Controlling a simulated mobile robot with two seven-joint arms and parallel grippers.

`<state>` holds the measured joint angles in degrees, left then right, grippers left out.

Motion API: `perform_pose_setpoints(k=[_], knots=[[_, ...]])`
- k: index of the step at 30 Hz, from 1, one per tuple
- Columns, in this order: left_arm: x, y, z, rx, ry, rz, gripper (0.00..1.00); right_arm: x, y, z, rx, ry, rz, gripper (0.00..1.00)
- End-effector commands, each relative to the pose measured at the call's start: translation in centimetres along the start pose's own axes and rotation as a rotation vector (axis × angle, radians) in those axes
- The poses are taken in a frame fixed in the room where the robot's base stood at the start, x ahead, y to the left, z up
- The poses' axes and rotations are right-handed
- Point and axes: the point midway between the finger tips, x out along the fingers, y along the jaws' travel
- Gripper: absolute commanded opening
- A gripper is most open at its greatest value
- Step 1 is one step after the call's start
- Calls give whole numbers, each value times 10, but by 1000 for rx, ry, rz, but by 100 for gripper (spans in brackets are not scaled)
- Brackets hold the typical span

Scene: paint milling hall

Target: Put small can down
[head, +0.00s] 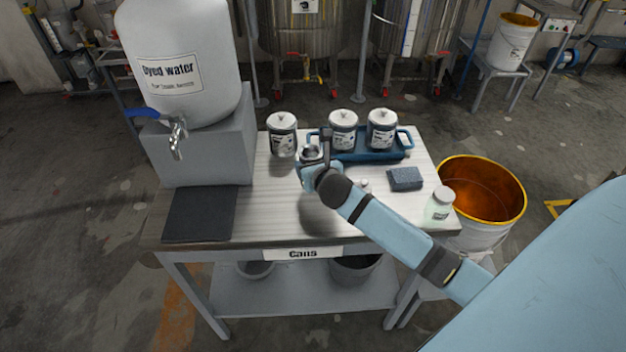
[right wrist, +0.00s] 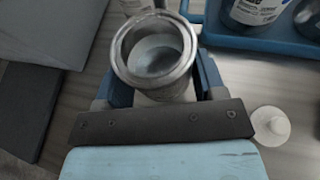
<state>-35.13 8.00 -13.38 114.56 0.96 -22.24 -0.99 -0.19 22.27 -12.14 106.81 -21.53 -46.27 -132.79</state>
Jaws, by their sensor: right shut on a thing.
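The small can (head: 311,153) is an open-topped metal can, upright, above or on the far middle of the table (head: 285,215). My right gripper (head: 314,168) is shut on it. In the right wrist view the small can (right wrist: 155,58) sits between the two blue fingers of my right gripper (right wrist: 160,88), its round rim facing the camera and its inside pale blue-grey. The gripper hides the can's base in the head view, so I cannot tell whether it touches the tabletop. My left gripper is not in view.
Behind stand a lidded can (head: 282,134) and a blue tray (head: 368,152) with two lidded cans. A dyed-water tank (head: 190,55) and dark mat (head: 200,213) are left. The front middle is clear.

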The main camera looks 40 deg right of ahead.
Motion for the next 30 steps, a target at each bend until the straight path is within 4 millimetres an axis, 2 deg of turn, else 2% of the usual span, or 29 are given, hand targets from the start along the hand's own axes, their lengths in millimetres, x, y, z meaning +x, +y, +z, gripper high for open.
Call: perform_pose_setpoints(k=[7,15,26,27,30], knots=[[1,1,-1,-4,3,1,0,6,0,-14,1,1,0,41],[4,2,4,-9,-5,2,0,19,0,-46,0,0,-1,41],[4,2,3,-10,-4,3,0,20,0,-48,-1,0,0,41],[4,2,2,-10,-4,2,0,21,0,-49,-1,0,0,66],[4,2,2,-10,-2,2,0,20,0,-49,0,0,0,89]])
